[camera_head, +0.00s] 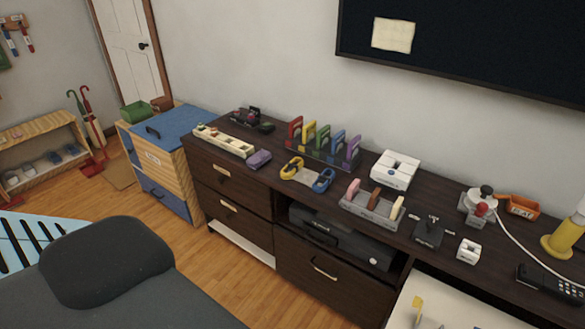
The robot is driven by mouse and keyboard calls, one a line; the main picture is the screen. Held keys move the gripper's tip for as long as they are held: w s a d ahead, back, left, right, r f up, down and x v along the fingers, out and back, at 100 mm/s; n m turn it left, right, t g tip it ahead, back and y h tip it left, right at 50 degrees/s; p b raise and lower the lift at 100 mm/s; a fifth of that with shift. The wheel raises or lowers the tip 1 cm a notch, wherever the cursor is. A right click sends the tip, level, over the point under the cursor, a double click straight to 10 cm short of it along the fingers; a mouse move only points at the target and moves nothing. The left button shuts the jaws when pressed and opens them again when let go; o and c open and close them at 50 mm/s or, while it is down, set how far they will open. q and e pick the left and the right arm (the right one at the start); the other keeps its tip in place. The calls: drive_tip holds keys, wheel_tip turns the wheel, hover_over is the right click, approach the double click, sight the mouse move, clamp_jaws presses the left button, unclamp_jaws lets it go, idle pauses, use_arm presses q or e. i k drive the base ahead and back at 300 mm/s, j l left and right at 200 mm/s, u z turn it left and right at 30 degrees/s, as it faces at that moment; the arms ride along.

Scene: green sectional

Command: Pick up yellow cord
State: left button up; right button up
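A yellow looped item (292,167), which looks like the yellow cord, lies on top of the long dark wooden cabinet (262,172), near its front edge. A similar blue looped item (323,181) lies just to its right, and a small purple item (259,159) is to its left. Neither of my grippers shows in the head view, so I cannot tell their state. Nothing is seen holding the yellow item.
Behind it stands a rack of coloured upright pieces (323,146). A grey tray of blocks (372,212) and a white box (395,170) are to the right. A dark rounded cushion-like shape (105,262) fills the lower left. Wooden floor (215,262) shows before the cabinet.

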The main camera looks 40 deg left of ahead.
sight(294, 168)
drive_tip(key=z, duration=1.05)
drive_tip(key=u, duration=1.7)
drive_tip(key=i+j, duration=0.25)
drive_tip(key=i, duration=0.15)
drive_tip(key=i+j, duration=0.25)
drive_tip(key=i, duration=0.2)
